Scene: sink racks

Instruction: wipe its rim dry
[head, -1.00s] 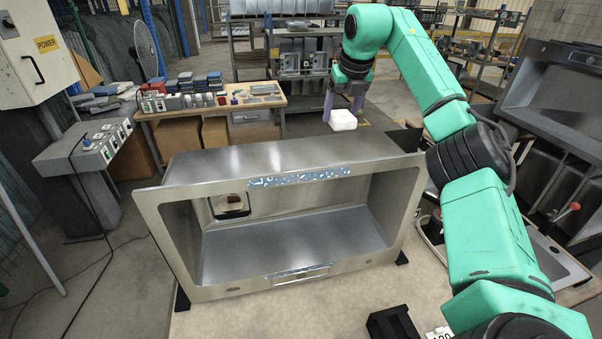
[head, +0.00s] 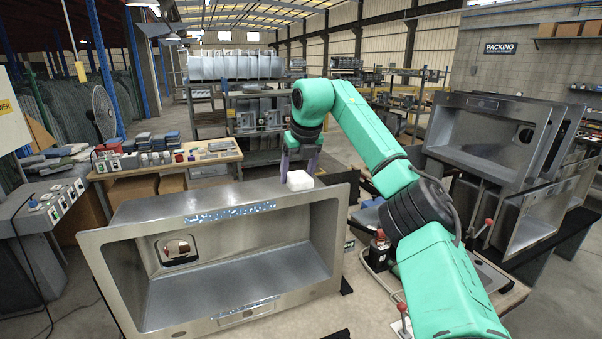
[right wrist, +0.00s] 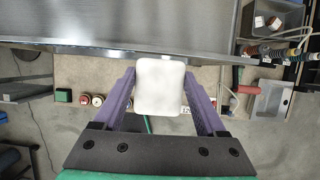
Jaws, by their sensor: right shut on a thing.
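A steel sink (head: 130,232) stands on its side on the bench, its open basin facing me. My right gripper (head: 300,160), with purple fingers, is shut on a white block-like pad (head: 300,181) by the far top right edge of the sink. In the right wrist view the pad (right wrist: 160,87) sits between the fingers, close to the sink's steel edge (right wrist: 120,48). I cannot tell whether the pad touches the steel. The wet band is clear of the pad. My left gripper is not in view.
A small table (head: 205,160) with boxes and parts stands behind the sink at left. A switch console (head: 40,215) is at far left. More steel sinks (head: 490,140) stand in racks at right. A red-knobbed lever (head: 487,223) rises right of my arm.

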